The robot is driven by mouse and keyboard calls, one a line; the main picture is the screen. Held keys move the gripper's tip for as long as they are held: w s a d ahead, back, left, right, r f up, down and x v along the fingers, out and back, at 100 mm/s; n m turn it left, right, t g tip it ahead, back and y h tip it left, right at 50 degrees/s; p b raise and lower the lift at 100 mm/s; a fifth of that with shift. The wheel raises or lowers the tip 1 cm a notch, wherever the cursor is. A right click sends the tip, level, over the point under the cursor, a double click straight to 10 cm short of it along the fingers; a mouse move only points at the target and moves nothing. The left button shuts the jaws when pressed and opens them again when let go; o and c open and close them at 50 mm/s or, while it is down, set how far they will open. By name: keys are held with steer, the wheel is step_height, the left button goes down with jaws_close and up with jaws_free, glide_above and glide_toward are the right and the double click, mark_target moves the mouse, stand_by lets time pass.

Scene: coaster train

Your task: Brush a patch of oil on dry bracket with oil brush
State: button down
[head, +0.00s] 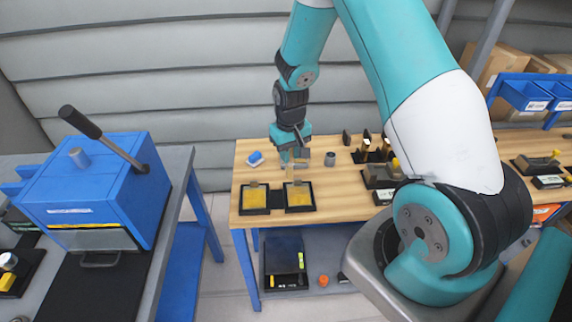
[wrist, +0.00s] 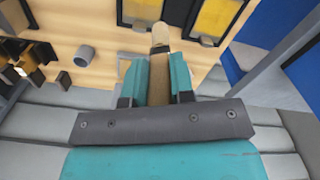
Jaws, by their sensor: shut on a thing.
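My gripper (head: 294,158) is shut on the oil brush above the wooden bench. In the wrist view the brush's brown wooden handle (wrist: 158,85) stands between the two teal fingers (wrist: 159,77), with its pale end (wrist: 160,33) pointing toward the trays. Two black trays with yellow pads lie at the bench's front left: a left tray (head: 254,211) and a right tray (head: 299,209). A small grey plate-like bracket stands at the back of each, the left one (head: 254,184) and the right one (head: 297,183). I cannot tell which is dry. The brush is above and behind the right tray.
A grey cup (head: 330,159) stands right of my gripper, and a blue block (head: 255,158) lies to its left. Dark holders with parts (head: 380,177) fill the bench further right. A blue press (head: 90,185) with a lever stands at the left, across a gap.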

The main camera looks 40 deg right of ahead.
mark_target(291, 163)
steer(key=shift+w+d+f+b, duration=0.3)
steer(key=shift+w+d+f, duration=0.15)
steer(key=f+b, duration=0.1)
steer(key=f, duration=0.1)
steer(key=d+f+b, duration=0.1)
steer(key=f+b, duration=0.1)
steer(key=s+f+b, duration=0.1)
steer(key=f, duration=0.2)
steer(key=shift+d+f+b, duration=0.1)
steer(key=shift+d+b, duration=0.3)
steer(key=shift+s+d, duration=0.5)
steer(key=shift+d, duration=0.25)
steer(key=shift+s+d, duration=0.45)
steer(key=shift+d, duration=0.3)
steer(key=shift+s+a+f, duration=0.1)
steer(key=shift+w+a, duration=0.8)
steer(key=shift+a, duration=0.35)
steer(key=shift+w+a, duration=0.8)
steer(key=shift+a, duration=0.35)
step_height(291, 163, up, 3)
steer(key=shift+r+p, duration=0.15)
steer(key=shift+p, duration=0.8)
steer(key=shift+r+p, duration=1.8)
steer(key=shift+r, duration=0.65)
